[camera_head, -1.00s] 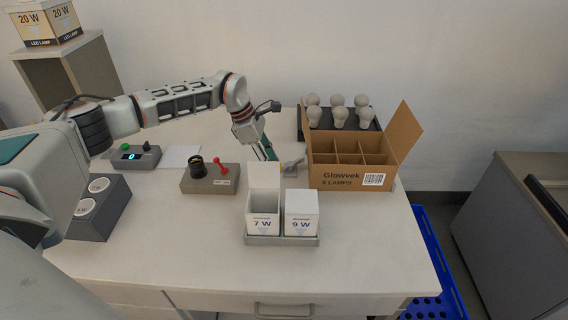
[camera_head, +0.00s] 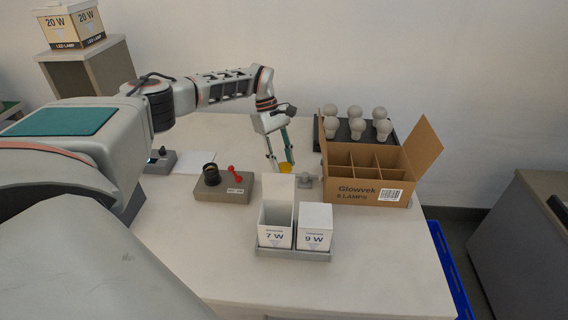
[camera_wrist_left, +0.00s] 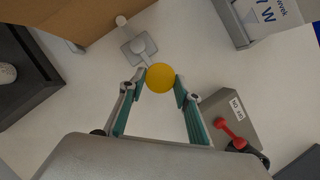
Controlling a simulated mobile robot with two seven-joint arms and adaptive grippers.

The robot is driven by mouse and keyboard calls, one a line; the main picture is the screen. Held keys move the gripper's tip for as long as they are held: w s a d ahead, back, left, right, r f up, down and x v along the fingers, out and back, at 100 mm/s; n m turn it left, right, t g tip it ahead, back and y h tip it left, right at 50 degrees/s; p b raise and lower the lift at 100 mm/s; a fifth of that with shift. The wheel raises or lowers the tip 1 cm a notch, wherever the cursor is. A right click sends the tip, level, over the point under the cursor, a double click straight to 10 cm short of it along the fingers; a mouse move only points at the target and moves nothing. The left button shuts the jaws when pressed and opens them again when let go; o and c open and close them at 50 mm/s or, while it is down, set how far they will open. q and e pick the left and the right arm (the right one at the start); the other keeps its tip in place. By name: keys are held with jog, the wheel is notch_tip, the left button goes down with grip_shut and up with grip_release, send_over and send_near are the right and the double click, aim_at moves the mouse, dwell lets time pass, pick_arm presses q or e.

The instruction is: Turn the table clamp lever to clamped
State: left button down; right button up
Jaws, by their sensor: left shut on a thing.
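The table clamp (camera_head: 305,181) is a small grey fitting on the table, left of the carton. Its lever ends in a yellow knob (camera_head: 286,168). In the left wrist view the grey clamp body (camera_wrist_left: 139,46) lies just beyond the round yellow knob (camera_wrist_left: 160,78), and a short grey arm runs toward the knob. My left gripper (camera_head: 279,171) has come down at the clamp. In the left wrist view its two teal fingertips (camera_wrist_left: 160,80) are on either side of the knob, shut on it. My right gripper is in neither view.
The open carton (camera_head: 366,195) and a dark tray (camera_head: 344,130) of bulbs stand right of the clamp. A holder with white lamp boxes (camera_head: 292,254) stands in front. A grey box with a red lever (camera_head: 236,181) is to the left.

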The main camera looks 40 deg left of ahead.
pick_arm(q)
jog(key=shift+w+a, duration=0.1)
dwell(0.4)
jog(key=c, duration=1.4)
grip_release()
jog(key=shift+f, duration=0.1)
jog(key=shift+c, duration=0.2)
jog(key=v, duration=1.2)
jog(key=shift+w, duration=0.1)
